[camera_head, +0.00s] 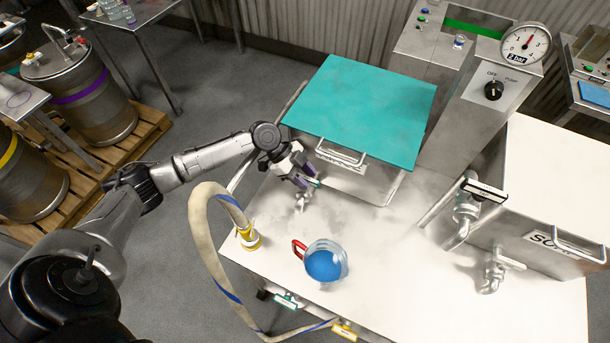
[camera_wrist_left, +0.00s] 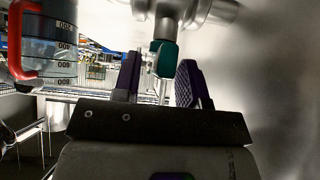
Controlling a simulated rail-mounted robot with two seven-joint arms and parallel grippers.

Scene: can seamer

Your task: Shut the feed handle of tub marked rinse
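A steel tub (camera_head: 345,182) with a teal lid stands on the white table; its label is partly covered and I cannot read it. A small tap (camera_head: 303,200) is at its front left. My left gripper (camera_head: 305,177) is at this tub's front left corner, just above the tap. In the left wrist view, a teal-ended handle (camera_wrist_left: 163,58) on a metal valve body (camera_wrist_left: 168,12) lies between the fingertips of my left gripper (camera_wrist_left: 158,82). The fingers are apart, with gaps beside the handle. My right gripper is not in view.
A measuring jug (camera_head: 325,262) with blue contents and a red handle stands in front; it also shows in the left wrist view (camera_wrist_left: 50,45). A thick hose (camera_head: 200,215) loops left. A white-topped tub (camera_head: 555,180) with taps and a gauge (camera_head: 525,44) are right.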

